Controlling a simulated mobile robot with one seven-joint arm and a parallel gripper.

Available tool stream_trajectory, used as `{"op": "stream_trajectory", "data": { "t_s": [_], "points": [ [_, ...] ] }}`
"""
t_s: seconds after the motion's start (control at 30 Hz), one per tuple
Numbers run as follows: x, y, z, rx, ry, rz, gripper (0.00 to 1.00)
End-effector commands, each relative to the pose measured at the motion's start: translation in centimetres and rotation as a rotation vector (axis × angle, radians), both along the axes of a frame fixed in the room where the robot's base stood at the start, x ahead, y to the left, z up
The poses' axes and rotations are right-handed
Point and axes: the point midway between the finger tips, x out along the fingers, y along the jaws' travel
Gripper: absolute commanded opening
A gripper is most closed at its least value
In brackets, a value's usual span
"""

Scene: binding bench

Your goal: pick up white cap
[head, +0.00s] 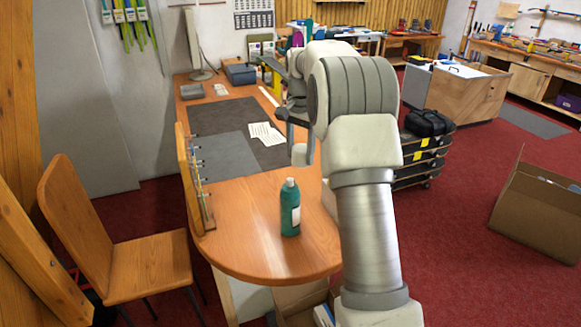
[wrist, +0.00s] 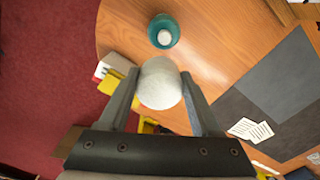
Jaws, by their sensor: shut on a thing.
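The white cap (wrist: 160,84) is a pale rounded piece between the two fingers of my gripper (wrist: 160,92) in the wrist view. In the head view the cap (head: 299,155) shows as a small white cylinder below my gripper (head: 298,138), which is partly hidden by my own arm. My gripper is shut on the cap and holds it above the wooden table (head: 245,255). A teal bottle (head: 290,212) with a pale top and a white label stands upright on the table, apart from the cap. The bottle (wrist: 163,30) also shows beyond the cap in the wrist view.
Dark mats (head: 228,120) and a white paper sheet (head: 266,133) lie on the table. A wooden chair (head: 150,262) stands at its left. The table's rounded front end is mostly clear around the bottle.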

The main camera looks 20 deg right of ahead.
Motion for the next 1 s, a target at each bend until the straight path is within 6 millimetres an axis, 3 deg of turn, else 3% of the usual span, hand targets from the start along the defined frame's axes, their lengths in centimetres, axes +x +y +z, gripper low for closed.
{"op": "stream_trajectory", "data": {
  "t_s": [0.2,0.4,1.0],
  "points": [
    [1.6,-3.3,2.2,0.0,-0.002,-0.002,0.14],
    [2.5,-5.3,3.6,0.0,-0.001,-0.001,0.14],
    [3.1,-6.7,4.9,0.001,0.0,0.0,0.14]
  ]
}}
